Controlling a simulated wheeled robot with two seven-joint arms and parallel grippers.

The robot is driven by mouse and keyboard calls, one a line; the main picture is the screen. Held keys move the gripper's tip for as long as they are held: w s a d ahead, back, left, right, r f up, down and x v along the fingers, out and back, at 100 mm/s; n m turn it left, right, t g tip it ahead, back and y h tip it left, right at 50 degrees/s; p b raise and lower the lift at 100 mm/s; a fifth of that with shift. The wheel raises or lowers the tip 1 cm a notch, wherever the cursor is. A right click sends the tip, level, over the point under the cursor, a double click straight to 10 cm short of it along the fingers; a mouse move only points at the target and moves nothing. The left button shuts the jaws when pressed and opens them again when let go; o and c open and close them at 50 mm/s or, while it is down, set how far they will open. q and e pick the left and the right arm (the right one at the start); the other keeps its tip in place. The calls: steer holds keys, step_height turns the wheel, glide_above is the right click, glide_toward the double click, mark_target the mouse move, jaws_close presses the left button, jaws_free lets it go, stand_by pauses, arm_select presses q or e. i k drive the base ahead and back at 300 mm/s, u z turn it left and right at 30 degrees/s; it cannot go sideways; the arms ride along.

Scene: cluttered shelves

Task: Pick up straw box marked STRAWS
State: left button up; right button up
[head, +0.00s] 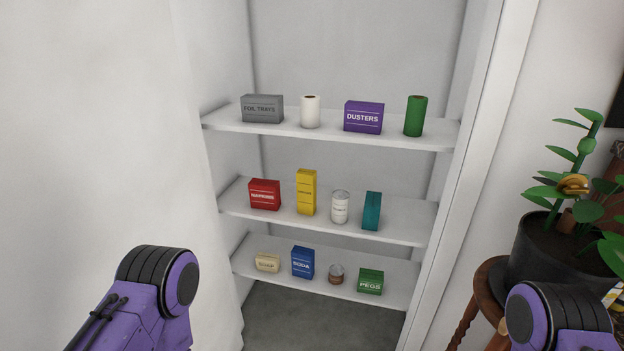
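No box shows a readable STRAWS label. A tall yellow box (306,193) stands upright on the middle shelf, between a red box and a white can; its small lettering is too blurred to read. A teal box (372,211) stands at the right end of the same shelf, with no readable word on it. I cannot tell which of these, if either, is the straw box. Only purple links of my two arms show at the lower left and lower right, well in front of the shelves. Both grippers are out of view.
The middle shelf (408,233) also holds a red NAPKINS box (265,194) and a white can (340,207). Several items stand on the shelves above and below. White walls close the alcove's sides. A potted plant (560,250) on a wooden stool (487,290) stands at right.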

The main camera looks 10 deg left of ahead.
mark_target(306, 179)
steer(key=u, duration=0.15)
steer(key=i, duration=1.2)
steer(key=u, duration=0.2)
